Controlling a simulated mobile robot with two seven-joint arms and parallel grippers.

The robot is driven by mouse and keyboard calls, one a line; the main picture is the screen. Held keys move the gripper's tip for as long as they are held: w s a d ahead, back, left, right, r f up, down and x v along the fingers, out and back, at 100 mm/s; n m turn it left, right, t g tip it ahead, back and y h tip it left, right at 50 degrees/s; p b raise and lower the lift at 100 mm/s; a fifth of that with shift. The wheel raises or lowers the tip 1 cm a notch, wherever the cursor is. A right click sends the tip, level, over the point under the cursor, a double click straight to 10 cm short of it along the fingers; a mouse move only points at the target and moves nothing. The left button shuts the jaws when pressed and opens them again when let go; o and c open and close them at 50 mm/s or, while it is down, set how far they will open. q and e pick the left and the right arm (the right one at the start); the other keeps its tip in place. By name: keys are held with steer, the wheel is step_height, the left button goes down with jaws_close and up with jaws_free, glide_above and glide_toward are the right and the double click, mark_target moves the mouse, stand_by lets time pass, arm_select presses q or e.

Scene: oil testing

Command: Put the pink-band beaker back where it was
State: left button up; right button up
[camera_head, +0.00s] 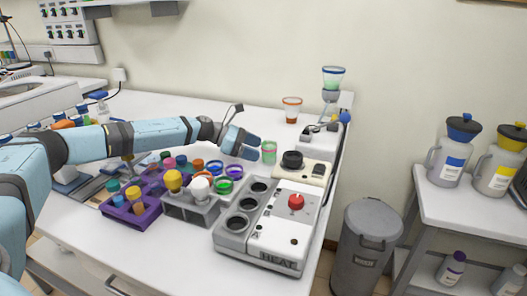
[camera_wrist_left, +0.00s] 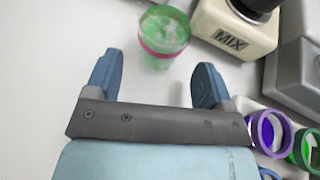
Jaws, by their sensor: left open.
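The pink-band beaker (camera_head: 269,152) stands upright on the white table, to the left of the MIX unit in the head view. It holds green contents and shows a pink band in the left wrist view (camera_wrist_left: 164,36). My left gripper (camera_head: 250,145) is open beside the beaker. In the left wrist view the two blue fingers (camera_wrist_left: 158,78) are apart, with the beaker just beyond the tips, between their lines. Nothing is held. My right gripper does not show in either view.
The MIX unit (camera_head: 302,168) and the HEAT unit (camera_head: 271,222) stand at the right. Colored rings (camera_head: 226,169) and tube racks (camera_head: 130,207) lie in front of my arm. An orange-banded beaker (camera_head: 292,110) stands behind. The table behind my left arm is mostly clear.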

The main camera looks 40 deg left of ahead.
arm_select(q)
steer(key=v, duration=0.2)
steer(key=shift+s+a+r, duration=0.15)
steer(key=shift+a, duration=0.1)
steer(key=shift+s+a+r, duration=0.2)
steer(key=shift+s+a, duration=0.05)
steer(key=shift+a, duration=0.1)
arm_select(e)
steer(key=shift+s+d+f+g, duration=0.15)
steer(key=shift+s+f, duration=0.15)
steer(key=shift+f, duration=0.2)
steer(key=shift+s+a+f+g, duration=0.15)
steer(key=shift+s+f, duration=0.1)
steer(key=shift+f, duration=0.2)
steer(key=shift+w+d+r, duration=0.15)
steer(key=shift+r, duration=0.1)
